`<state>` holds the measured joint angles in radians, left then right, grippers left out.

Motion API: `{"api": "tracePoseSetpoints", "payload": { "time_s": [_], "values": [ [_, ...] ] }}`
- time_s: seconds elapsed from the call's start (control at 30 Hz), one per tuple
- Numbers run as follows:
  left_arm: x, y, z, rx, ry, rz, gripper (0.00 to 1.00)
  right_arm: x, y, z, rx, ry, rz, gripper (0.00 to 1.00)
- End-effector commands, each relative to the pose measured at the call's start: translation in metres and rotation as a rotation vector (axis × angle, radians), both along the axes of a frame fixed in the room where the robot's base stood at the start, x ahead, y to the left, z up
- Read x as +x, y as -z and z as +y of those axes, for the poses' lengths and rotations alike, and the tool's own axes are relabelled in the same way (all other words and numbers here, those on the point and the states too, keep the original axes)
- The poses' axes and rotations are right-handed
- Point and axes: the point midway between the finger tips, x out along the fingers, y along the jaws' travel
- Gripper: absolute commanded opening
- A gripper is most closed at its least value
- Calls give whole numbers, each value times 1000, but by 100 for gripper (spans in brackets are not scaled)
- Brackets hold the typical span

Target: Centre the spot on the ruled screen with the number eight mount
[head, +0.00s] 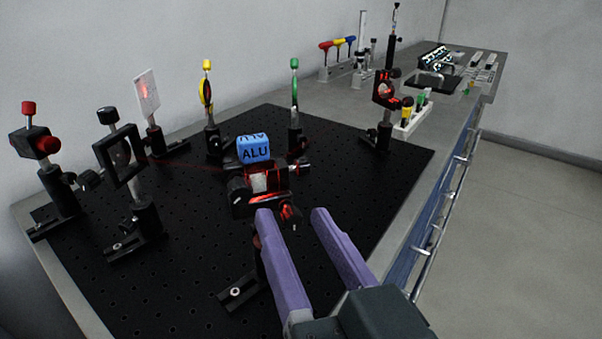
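A white screen card (154,104) stands on a post at the back left, with a faint red glow near its middle; any ruling is too small to read. A black mount (242,204) with knobs stands on a post at mid-board, lit red around a pale block. No number eight is legible on any mount. My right gripper (293,212) has purple fingers spread apart, with nothing seen between them. Its fingertips are just in front of the black mount's knobs in the picture; I cannot tell whether they touch. My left gripper is out of view.
A blue cube marked ALU (254,150) appears behind the mount. A framed holder (103,157), a red-knobbed unit (35,143), yellow (207,90) and green (294,90) posts, and another red-lit mount (386,90) surround it. The perforated board (185,285) has free room in front.

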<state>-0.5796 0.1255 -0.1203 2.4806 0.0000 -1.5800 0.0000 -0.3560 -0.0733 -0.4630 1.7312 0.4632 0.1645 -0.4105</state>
Motion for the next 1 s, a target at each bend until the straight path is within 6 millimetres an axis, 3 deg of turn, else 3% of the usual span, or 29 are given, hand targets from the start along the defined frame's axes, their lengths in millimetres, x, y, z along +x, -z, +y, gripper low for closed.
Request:
{"api": "tracePoseSetpoints", "payload": {
  "time_s": [0.07,0.4,1.0],
  "values": [
    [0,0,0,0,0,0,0,0,0,0,0,0,0,39],
    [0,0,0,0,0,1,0,0,0,0,0,0,0,1],
    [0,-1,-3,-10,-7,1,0,0,0,-1,28,0,10,0]
  ]
}}
